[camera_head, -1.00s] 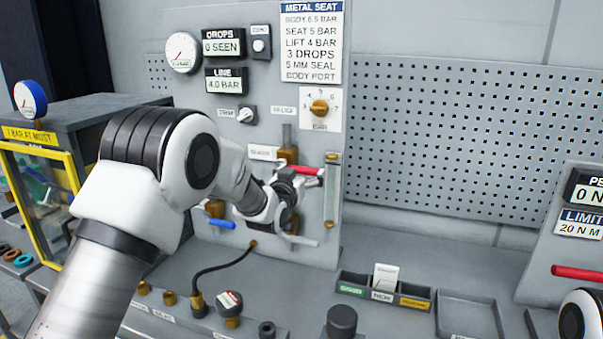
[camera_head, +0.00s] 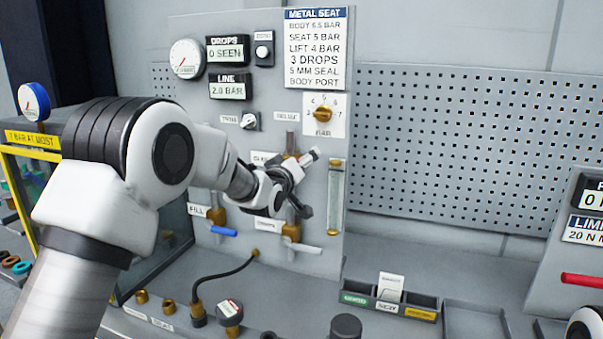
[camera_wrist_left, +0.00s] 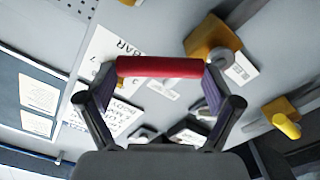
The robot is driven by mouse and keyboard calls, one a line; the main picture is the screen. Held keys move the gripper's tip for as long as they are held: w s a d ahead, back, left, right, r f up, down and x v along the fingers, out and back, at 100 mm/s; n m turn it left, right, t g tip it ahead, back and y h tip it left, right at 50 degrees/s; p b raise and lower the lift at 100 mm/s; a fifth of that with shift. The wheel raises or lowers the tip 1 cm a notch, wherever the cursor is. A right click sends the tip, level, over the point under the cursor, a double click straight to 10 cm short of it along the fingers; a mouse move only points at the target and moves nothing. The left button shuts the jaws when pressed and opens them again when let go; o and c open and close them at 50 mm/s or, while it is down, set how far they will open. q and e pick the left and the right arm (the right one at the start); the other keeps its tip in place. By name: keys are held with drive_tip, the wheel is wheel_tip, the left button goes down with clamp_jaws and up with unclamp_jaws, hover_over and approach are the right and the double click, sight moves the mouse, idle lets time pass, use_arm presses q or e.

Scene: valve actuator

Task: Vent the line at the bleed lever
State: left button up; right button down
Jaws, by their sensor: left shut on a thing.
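My left gripper (camera_head: 305,182) is at the valve panel, beside the brass fitting (camera_head: 291,166). In the left wrist view it is shut on a red lever handle (camera_wrist_left: 160,67), with a finger at each end of the red grip. In the head view the gripper hides the red grip. The line display (camera_head: 228,88) reads 2.0 BAR and the drops display (camera_head: 228,50) reads 0 SEEN. My right gripper is out of view; only a piece of my right arm shows at the lower right corner.
A blue lever (camera_head: 223,231) and a grey lever (camera_head: 306,247) sit just below on the same panel. A clear sight tube (camera_head: 335,198) stands close to the right. A black hose (camera_head: 225,272) runs to the bench. A partitioned tray (camera_head: 355,285) lies on the bench.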

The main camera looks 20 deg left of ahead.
use_arm(q)
drive_tip(key=a+r+n, duration=0.3)
drive_tip(key=a+n, duration=0.2)
drive_tip(key=n, duration=0.5)
drive_tip(key=shift+a+r, duration=0.15)
drive_tip(key=shift+a, duration=0.1)
drive_tip(key=shift+w, duration=0.1)
idle(0.3)
drive_tip(key=o, duration=1.4)
drive_tip(key=shift+w, duration=0.1)
drive_tip(key=s, duration=1.1)
drive_tip(key=shift+s+a+f, duration=0.1)
drive_tip(key=shift+s+f, duration=0.15)
drive_tip(key=shift+s, duration=0.05)
